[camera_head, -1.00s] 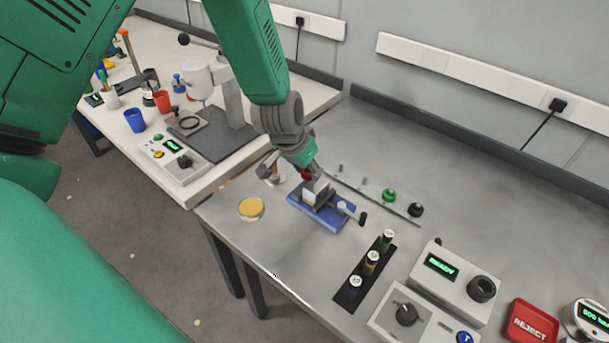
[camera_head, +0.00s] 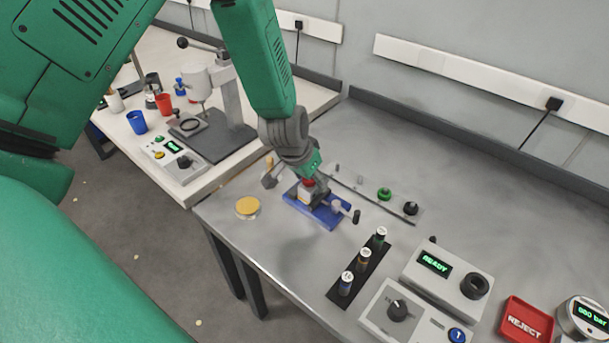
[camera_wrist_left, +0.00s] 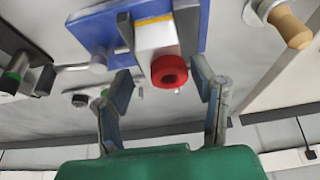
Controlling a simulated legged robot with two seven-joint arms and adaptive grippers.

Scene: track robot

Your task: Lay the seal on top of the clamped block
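The seal, a red ring (camera_wrist_left: 169,72), shows in the wrist view against the end of the white and orange block (camera_wrist_left: 155,38). It appears to sit on the block's upper end; exact seating cannot be told. In the head view the red seal (camera_head: 309,182) shows just above the block (camera_head: 304,196), partly hidden by my gripper. The block is held in the blue clamp (camera_head: 329,217), also in the wrist view (camera_wrist_left: 90,30). My left gripper (camera_wrist_left: 160,70) is open, its fingers on either side of the seal with gaps. It also shows in the head view (camera_head: 308,178). My right gripper is not in view.
A yellow-topped disc (camera_head: 248,208) lies left of the clamp. A black rack (camera_head: 360,275) with labelled cylinders stands in front, with a READY box (camera_head: 450,270) and a red REJECT tray (camera_head: 526,325) to the right. Green and black knobs (camera_head: 385,194) are behind.

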